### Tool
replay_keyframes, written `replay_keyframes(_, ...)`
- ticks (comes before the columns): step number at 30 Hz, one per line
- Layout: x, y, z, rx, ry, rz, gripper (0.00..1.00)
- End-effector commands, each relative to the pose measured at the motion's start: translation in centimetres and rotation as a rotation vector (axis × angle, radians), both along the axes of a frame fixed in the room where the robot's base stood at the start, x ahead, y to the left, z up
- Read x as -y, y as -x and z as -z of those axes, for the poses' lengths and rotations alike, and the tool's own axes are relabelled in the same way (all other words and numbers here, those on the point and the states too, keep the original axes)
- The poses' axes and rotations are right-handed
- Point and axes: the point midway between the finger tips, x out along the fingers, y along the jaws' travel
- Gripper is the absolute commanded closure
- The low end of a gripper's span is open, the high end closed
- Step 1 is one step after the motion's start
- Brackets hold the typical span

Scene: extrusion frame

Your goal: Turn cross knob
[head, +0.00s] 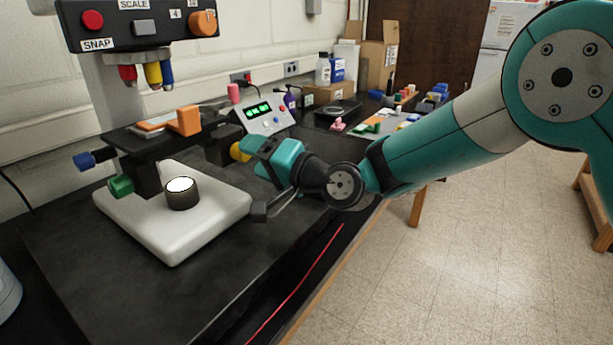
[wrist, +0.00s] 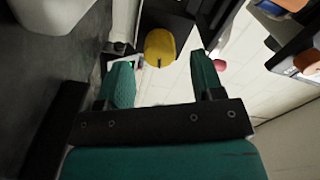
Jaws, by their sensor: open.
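A yellow knob (head: 240,151) sits low on the side of the microscope-like instrument (head: 173,228), partly hidden by my gripper (head: 256,155) in the head view. In the wrist view the yellow knob (wrist: 159,46) looks round with a small dark mark, and I cannot make out a cross shape. My gripper (wrist: 159,61) is open, with teal fingers on either side of the knob's line of view. The knob appears beyond the fingertips, and I see no contact. A green knob (head: 121,186) and a blue knob (head: 84,160) stick out on the instrument's left.
An orange block (head: 188,120) rests on the dark stage. A white box with a green display (head: 265,114) stands behind my gripper. Cardboard boxes (head: 376,55) and small coloured parts (head: 380,126) lie farther along the bench.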

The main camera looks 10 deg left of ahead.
Motion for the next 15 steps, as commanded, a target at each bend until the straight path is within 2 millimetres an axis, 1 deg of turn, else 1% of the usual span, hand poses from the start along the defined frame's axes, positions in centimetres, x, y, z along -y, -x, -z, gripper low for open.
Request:
replay_keyframes(1,1.4,0.3,0.4,-0.001,0.000,0.004,0.39)
replay_keyframes(9,7.8,3.0,0.5,0.000,-0.001,0.006,0.39)
replay_keyframes(12,9.8,3.8,0.4,0.002,-0.001,0.006,0.39)
replay_keyframes(15,11.3,4.5,0.3,0.001,-0.001,0.005,0.39)
